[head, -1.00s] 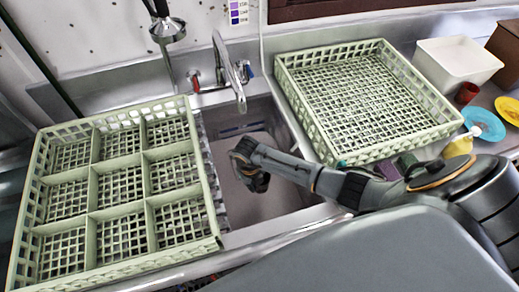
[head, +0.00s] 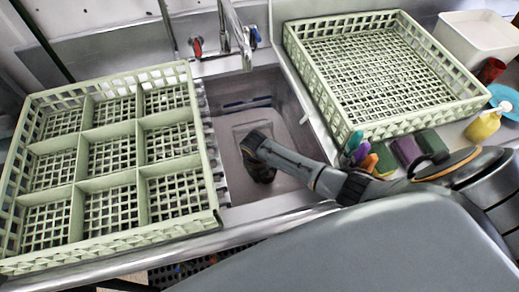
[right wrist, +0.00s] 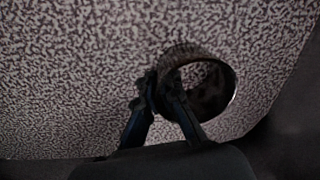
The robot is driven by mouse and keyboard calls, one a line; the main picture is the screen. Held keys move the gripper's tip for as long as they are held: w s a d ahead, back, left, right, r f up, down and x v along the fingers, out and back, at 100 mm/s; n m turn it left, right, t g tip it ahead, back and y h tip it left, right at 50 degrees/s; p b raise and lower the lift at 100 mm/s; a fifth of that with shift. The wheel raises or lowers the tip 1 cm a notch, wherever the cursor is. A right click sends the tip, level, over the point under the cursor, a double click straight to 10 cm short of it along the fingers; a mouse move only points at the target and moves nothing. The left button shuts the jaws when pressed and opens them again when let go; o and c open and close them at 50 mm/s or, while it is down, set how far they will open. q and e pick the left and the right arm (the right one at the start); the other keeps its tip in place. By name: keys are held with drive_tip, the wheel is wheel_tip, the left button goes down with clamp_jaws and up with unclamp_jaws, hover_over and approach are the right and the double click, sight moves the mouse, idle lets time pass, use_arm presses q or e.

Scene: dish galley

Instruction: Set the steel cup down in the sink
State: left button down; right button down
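The steel cup (right wrist: 228,84) shows in the right wrist view as a dark, shiny ring with its mouth towards the camera. My right gripper (right wrist: 166,86) has one finger on each side of the cup's wall at its left and appears shut on it. In the head view my right gripper (head: 260,170) reaches down inside the steel sink (head: 282,100). The cup cannot be made out there behind the gripper. Whether the cup touches the sink floor, I cannot tell. My left gripper is not in view.
A green divided rack (head: 110,160) stands left of the sink and an open green rack (head: 385,70) right of it. The faucet (head: 238,35) hangs over the back.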

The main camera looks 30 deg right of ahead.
drive_tip(key=shift+f+b, duration=0.5)
drive_tip(key=shift+f, duration=0.1)
drive_tip(key=c, duration=1.5)
unclamp_jaws()
drive_tip(key=shift+r, duration=0.1)
drive_tip(key=r+p, duration=0.7)
drive_tip(key=r, duration=0.1)
drive_tip(key=r+p, duration=0.4)
drive_tip(key=r, duration=0.1)
drive_tip(key=shift+a+r+p, duration=0.1)
drive_tip(key=shift+a+p, duration=0.2)
drive_tip(key=shift+a, duration=0.1)
drive_tip(key=shift+w, duration=0.15)
